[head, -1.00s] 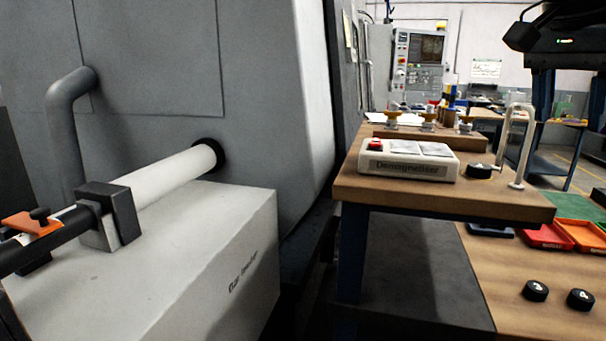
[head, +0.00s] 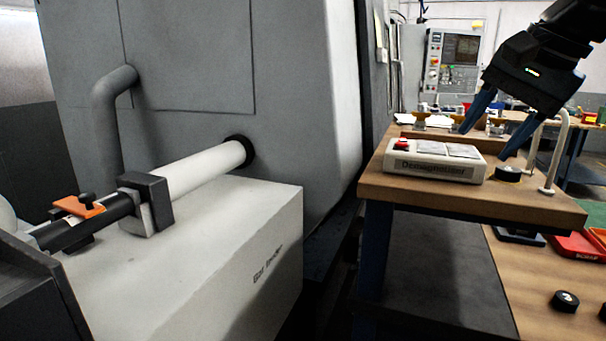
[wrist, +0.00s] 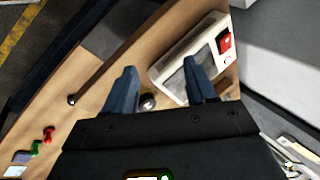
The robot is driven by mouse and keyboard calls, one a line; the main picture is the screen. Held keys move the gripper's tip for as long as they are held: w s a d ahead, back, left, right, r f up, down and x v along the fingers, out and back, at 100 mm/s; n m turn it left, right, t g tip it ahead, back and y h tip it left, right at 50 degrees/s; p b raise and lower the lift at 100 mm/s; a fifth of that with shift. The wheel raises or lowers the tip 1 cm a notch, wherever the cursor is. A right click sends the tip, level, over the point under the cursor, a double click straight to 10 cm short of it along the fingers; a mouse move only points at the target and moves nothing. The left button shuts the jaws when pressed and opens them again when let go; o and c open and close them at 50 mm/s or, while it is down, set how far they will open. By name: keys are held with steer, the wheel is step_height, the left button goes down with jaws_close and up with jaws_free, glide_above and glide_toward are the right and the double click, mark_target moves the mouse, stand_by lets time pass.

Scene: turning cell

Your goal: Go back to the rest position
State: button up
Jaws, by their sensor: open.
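My gripper (head: 491,130) is open and empty at the upper right of the head view, its two blue fingers pointing down and left. It hangs over or in front of the wooden bench (head: 470,205), near the white demagnetiser box (head: 435,163) with its red button. In the wrist view my gripper's fingers (wrist: 157,88) are spread apart with nothing between them. The demagnetiser (wrist: 183,62) shows beyond the right finger there. A dark round piece (head: 508,174) lies on the bench just right of the box, close below one fingertip in the picture.
A white bar feeder (head: 225,250) and the grey machine wall (head: 230,80) fill the left. A pale bent-pipe stand (head: 556,150) rises at the bench's right end. A red tray (head: 578,245) and a dark round puck (head: 564,301) lie on the lower surface at right.

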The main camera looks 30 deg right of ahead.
steer(key=w+a+n+t+y, duration=0.4)
steer(key=w+a+t+y, duration=0.4)
steer(key=w+a, duration=0.5)
steer(key=s+a+f+m+t+h, duration=0.25)
steer(key=s+a+f, duration=0.2)
steer(key=f, duration=0.55)
steer(key=s+a+f+m+t+h, duration=0.1)
steer(key=s+a+f+t+h, duration=0.3)
steer(key=f, duration=0.5)
steer(key=s+a+f+n+g+h, duration=0.2)
steer(key=s+a+f, duration=0.1)
steer(key=s+f, duration=0.6)
steer(key=s+d+f+n+g, duration=0.1)
steer(key=s+n, duration=0.5)
steer(key=s, duration=0.6)
steer(key=s+f+n+g, duration=0.2)
steer(key=s+n, duration=0.4)
steer(key=s, duration=0.5)
steer(key=shift+s+d+f+y, duration=0.2)
steer(key=shift+s+d+y, duration=0.15)
steer(key=shift+d+n, duration=0.1)
steer(key=shift+n, duration=0.15)
